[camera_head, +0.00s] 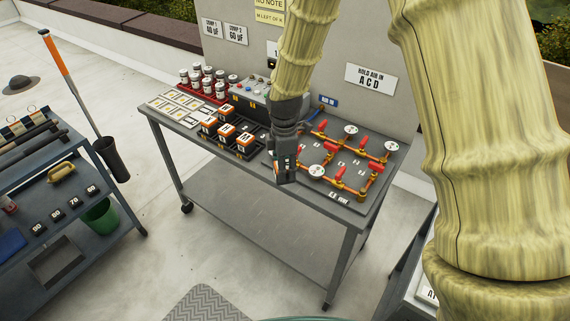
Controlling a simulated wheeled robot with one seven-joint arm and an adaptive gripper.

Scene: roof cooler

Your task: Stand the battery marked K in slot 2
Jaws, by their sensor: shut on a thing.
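My gripper (287,178) points down over the front edge of the workbench (215,139), left of the pipe board. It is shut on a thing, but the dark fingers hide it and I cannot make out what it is. Several black batteries with orange tops stand in a black holder left of my gripper; one is a front battery (244,138), another a back battery (225,113). Their letters are too small to read surely, so I cannot tell which is K. A grey console (250,98) behind them bears small yellow tags. I cannot make out slot 2.
Brass pipes with red valve handles and round gauges (317,170) stand close right of my gripper. White-and-dark canisters sit in a red tray (205,95) at the back left. White cards (171,107) lie at the bench's left end. A tool cart (75,205) stands left.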

